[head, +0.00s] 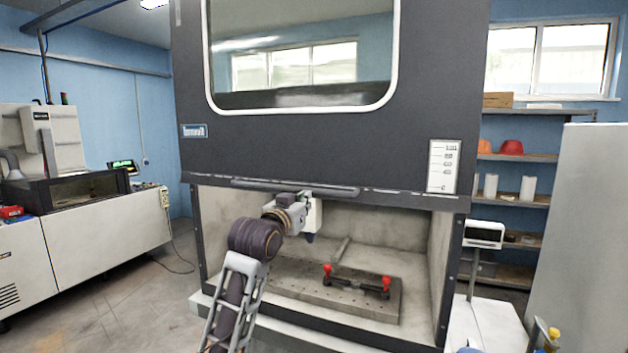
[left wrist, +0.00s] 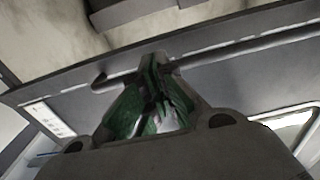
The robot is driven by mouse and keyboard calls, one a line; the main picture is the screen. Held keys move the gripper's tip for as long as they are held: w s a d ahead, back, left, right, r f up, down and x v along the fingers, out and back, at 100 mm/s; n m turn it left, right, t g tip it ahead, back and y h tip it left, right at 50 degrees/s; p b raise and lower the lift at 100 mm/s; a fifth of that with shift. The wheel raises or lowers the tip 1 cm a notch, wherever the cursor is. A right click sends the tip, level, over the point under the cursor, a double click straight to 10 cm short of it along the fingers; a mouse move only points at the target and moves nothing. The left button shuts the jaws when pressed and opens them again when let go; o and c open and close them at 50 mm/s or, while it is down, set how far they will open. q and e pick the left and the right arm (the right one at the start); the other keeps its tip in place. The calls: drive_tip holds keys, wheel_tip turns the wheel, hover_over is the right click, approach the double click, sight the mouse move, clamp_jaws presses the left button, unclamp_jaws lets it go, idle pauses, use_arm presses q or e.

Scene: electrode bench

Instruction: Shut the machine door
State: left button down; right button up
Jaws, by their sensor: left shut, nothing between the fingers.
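The machine door (head: 300,150) is a dark grey panel with a large white-framed window. It is raised, and the work chamber (head: 390,235) below it is open. A long handle bar (head: 335,192) runs along the door's lower edge; it also shows in the left wrist view (left wrist: 230,47). My left gripper (head: 290,199) is at the lower edge, by the handle's middle. In the left wrist view its green fingers (left wrist: 155,62) are shut and empty, with the tips overlapping the bar. I cannot tell whether they touch it. My right gripper is out of view.
Inside the chamber, a fixture plate (head: 345,290) carries red-knobbed clamps (head: 357,281). A small display (head: 483,234) on a post and a pale cabinet (head: 580,230) stand at right. Another machine (head: 80,225) stands at left, with open floor (head: 150,290) between.

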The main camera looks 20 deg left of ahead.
use_arm(q)
drive_tip(key=s+r+t, duration=0.1)
drive_tip(key=s+r, duration=0.4)
drive_tip(key=r, duration=0.2)
drive_tip(key=shift+d+r, duration=0.2)
drive_tip(key=shift+r, duration=0.1)
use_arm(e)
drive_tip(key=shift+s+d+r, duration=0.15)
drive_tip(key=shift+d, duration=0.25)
use_arm(q)
drive_tip(key=shift+w, duration=0.1)
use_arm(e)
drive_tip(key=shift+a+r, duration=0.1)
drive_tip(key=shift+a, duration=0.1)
use_arm(q)
drive_tip(key=p, duration=0.5)
approach(313, 165)
drive_tip(key=w+d+f, duration=0.2)
drive_tip(key=shift+w+d, duration=0.25)
drive_tip(key=shift+w, duration=0.1)
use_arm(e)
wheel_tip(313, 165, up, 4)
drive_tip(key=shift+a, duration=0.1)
